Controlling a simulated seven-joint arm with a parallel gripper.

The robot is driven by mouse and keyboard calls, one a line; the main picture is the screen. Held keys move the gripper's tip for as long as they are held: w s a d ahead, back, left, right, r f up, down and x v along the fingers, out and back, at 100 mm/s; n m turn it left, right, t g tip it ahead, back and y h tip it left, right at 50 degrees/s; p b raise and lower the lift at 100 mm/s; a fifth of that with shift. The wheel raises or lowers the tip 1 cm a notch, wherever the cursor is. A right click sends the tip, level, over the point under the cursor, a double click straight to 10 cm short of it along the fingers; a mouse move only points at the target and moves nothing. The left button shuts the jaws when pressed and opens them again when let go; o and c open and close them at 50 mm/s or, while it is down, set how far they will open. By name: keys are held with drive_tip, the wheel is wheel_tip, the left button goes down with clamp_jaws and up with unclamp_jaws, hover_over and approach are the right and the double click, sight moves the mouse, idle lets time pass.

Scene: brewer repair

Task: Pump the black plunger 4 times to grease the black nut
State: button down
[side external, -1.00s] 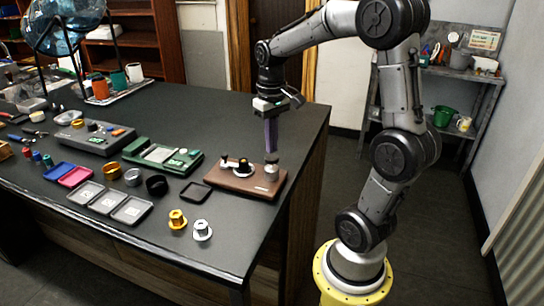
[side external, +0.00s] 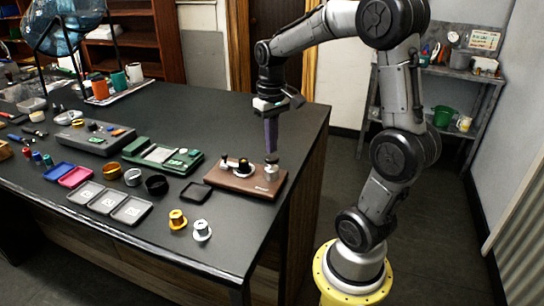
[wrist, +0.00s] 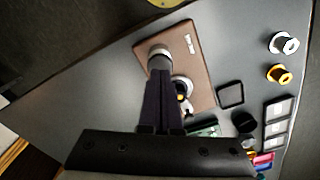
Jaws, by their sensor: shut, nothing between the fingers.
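A brown base plate (side external: 225,180) lies near the table's right end. At its right end stands a short silver cylinder (side external: 271,173) with the black plunger's dark top (side external: 272,160). My gripper (side external: 271,151) points down with its fingers shut and empty, its tips at or just above the plunger top; contact is not clear. The black nut (side external: 243,166) appears to be the black piece on the plate left of the plunger. In the wrist view my shut fingers (wrist: 160,75) reach to the silver cylinder (wrist: 158,52) and hide part of the fittings.
A small black tray (side external: 195,192) lies left of the plate. A yellow flanged piece (side external: 178,219) and a silver one (side external: 202,230) stand in front. A green device (side external: 163,155), rings and grey trays (side external: 108,202) are farther left.

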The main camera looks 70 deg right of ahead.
sight(272, 157)
drive_tip(key=shift+f, duration=1.5)
idle(0.7)
drive_tip(key=shift+r, duration=2.75)
wheel_tip(272, 157, up, 6)
drive_tip(key=shift+f, duration=4.25)
